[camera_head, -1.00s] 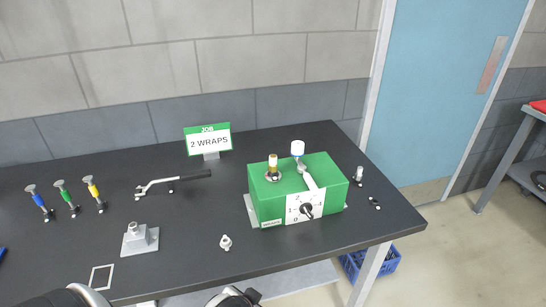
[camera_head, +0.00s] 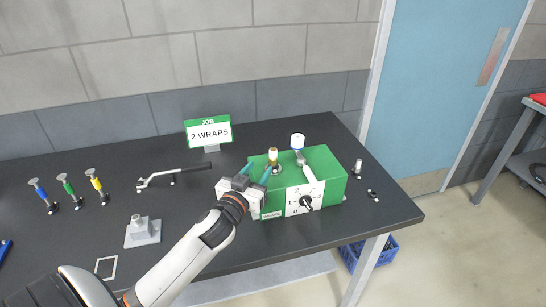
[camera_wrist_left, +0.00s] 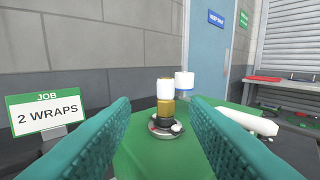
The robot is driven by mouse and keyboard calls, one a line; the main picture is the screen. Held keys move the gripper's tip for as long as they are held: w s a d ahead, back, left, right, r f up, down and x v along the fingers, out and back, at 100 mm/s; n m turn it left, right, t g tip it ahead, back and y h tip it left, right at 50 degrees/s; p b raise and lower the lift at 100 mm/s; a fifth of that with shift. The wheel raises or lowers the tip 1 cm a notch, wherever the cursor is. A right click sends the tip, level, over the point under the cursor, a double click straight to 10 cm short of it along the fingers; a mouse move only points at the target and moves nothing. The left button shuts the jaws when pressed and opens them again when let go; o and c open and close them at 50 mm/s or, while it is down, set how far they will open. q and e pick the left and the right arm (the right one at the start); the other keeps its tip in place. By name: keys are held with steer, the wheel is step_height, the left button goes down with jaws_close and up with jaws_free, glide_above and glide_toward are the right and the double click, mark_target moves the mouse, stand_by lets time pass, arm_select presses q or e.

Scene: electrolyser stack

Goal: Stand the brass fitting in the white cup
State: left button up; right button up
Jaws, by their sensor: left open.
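The brass fitting (camera_head: 273,157) stands upright on a round metal seat on the green box (camera_head: 325,160). It has a white band around its upper part, clear in the left wrist view (camera_wrist_left: 165,98). A white round piece (camera_head: 298,141) stands on the box behind and right of it; I cannot tell whether it is the white cup. It also shows in the left wrist view (camera_wrist_left: 184,80). My left gripper (camera_head: 258,170) is open, its teal fingers pointing at the fitting. The fitting shows between and beyond the fingertips (camera_wrist_left: 161,106), apart from them. My right gripper is out of view.
A black-handled tool (camera_head: 172,176), a metal block (camera_head: 142,232) and several coloured-handled tools (camera_head: 67,185) are on the left. A small cylinder (camera_head: 358,168) stands right of the box. A dial (camera_head: 305,201) is on its front.

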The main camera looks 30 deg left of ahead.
mark_target(272, 156)
arm_select(q)
steer(key=w, duration=0.2)
steer(key=w+p, duration=0.1)
steer(key=w+a, duration=0.1)
steer(key=w, duration=0.1)
steer(key=shift+w, duration=0.3)
steer(key=shift+w+r+p, duration=0.1)
steer(key=shift+w+p, duration=0.15)
steer(key=shift+p, duration=0.2)
steer(key=w+p, duration=0.1)
steer(key=w, duration=0.3)
steer(key=shift+p, duration=0.3)
steer(key=shift+w+a, duration=0.15)
steer(key=shift+w, duration=0.2)
steer(key=shift+s, duration=0.1)
jaws_close()
